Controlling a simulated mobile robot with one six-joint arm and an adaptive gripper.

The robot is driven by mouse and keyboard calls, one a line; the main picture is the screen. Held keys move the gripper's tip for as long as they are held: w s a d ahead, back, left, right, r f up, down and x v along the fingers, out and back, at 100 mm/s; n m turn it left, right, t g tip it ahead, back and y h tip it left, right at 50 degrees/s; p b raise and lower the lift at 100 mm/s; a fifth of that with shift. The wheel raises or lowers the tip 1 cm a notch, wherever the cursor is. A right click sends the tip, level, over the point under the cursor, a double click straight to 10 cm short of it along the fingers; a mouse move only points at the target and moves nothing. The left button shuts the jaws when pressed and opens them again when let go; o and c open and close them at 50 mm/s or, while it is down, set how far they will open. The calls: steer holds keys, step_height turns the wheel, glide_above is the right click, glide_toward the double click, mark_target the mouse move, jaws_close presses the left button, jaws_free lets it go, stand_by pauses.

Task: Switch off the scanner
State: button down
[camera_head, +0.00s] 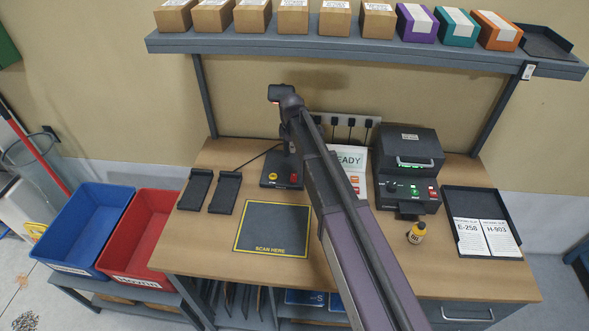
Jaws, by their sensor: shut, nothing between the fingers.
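The scanner base (270,182) is a black plate at the back middle of the table, with a yellow button (272,176) and a red button (294,178) on it. A dark scanner head (281,92) with a small red patch shows above it. My arm comes in from the lower right and hides much of the stand. My gripper (292,150) is dark, small and shut with nothing in it. It appears just above the red button; whether it touches cannot be told.
A yellow-edged scan mat (272,228) lies in front. A dark tray (482,205) holds cards. A shelf (360,45) with boxes spans above.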

mark_target(293, 175)
steer(key=shift+f, duration=0.2)
stand_by(0.3)
steer(key=f+b, duration=0.4)
steer(key=w+f+b, duration=0.1)
steer(key=f+b, duration=0.8)
steer(key=b, duration=0.1)
steer(key=shift+w+f, duration=0.25)
steer(key=shift+w, duration=0.05)
stand_by(0.4)
stand_by(0.5)
